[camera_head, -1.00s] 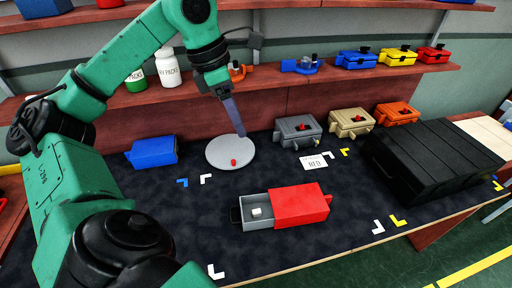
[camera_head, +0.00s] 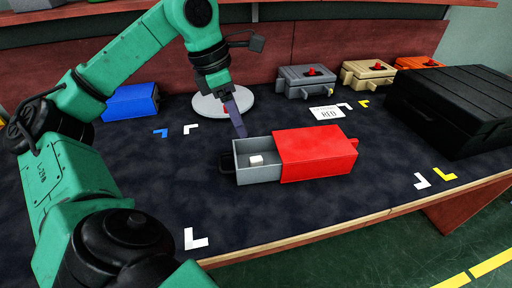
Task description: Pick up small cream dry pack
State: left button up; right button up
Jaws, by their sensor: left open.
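The small cream dry pack (camera_head: 256,160) lies inside the open grey drawer (camera_head: 262,175) of the red box (camera_head: 318,155), near the middle of the table. My left gripper (camera_head: 238,126) is above and behind the drawer's left part, pointing down, with nothing seen in it. It appears apart from the pack. My right gripper is not in view.
A round grey plate (camera_head: 208,106) sits behind the gripper, partly hidden by it. A blue box (camera_head: 130,102) is at the left. A white label card (camera_head: 327,113), grey box (camera_head: 306,84), tan box (camera_head: 367,76) and large black case (camera_head: 455,105) are to the right. The front mat is clear.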

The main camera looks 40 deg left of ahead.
pick_arm(q)
jog(key=b, duration=0.2)
send_over(255, 158)
jog(key=s+a, duration=0.1)
jog(key=f, duration=0.7)
jog(key=shift+s+f, duration=0.2)
jog(key=b+x, duration=0.1)
jog(key=x, duration=0.4)
jog(key=shift+w+d, duration=0.1)
grip_shut()
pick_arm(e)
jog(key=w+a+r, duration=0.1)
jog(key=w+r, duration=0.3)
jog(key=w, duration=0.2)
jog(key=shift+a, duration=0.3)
